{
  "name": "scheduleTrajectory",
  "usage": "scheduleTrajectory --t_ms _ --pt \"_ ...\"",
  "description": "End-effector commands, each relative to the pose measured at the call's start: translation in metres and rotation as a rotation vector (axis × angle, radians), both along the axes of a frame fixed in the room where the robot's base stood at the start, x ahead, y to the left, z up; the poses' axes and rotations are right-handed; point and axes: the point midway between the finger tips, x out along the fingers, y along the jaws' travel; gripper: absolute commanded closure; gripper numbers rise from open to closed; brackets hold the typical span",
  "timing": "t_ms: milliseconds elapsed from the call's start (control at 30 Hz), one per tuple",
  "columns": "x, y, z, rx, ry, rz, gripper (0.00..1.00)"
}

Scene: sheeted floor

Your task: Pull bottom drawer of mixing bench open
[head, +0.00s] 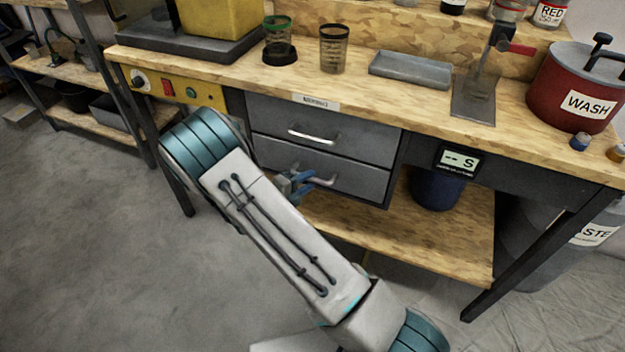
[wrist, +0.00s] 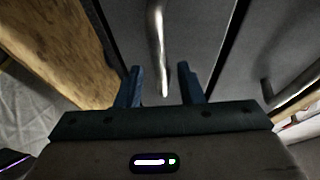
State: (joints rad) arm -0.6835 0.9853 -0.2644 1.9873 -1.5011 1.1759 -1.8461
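The mixing bench has two grey drawers under its wooden top. The bottom drawer (head: 345,177) appears shut, and so does the top drawer (head: 350,137). The bottom drawer's bar handle (head: 322,181) is partly hidden by my gripper in the head view. In the wrist view, that handle (wrist: 156,40) runs down between the blue fingers. My gripper (head: 303,184) is at the handle's left part. In the wrist view my gripper (wrist: 159,72) is open, with a visible gap on each side of the handle. Whether the fingertips reach around its full depth is unclear.
The top drawer's handle (head: 311,136) is just above; it also shows in the wrist view (wrist: 292,91). A wooden lower shelf (head: 400,229) lies below, with a dark blue bucket (head: 436,190) to the right. The floor (head: 90,230) at left is clear.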

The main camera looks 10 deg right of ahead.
Motion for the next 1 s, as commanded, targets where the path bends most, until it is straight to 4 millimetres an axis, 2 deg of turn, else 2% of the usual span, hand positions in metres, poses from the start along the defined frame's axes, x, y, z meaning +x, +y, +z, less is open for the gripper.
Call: scheduleTrajectory --t_ms 200,533,567,667,700,1000 --pt "0.012 -0.02 -0.005 0.0 0.0 0.0 0.66" --pt "0.014 -0.023 -0.005 0.0 0.0 0.0 0.66" --pt "0.014 -0.023 -0.005 0.0 0.0 0.0 0.69" --pt "0.014 -0.023 -0.005 0.0 0.0 0.0 0.96" --pt "0.014 -0.023 -0.005 0.0 0.0 0.0 1.0" --pt "0.007 -0.018 -0.004 0.0 0.002 0.002 1.0"
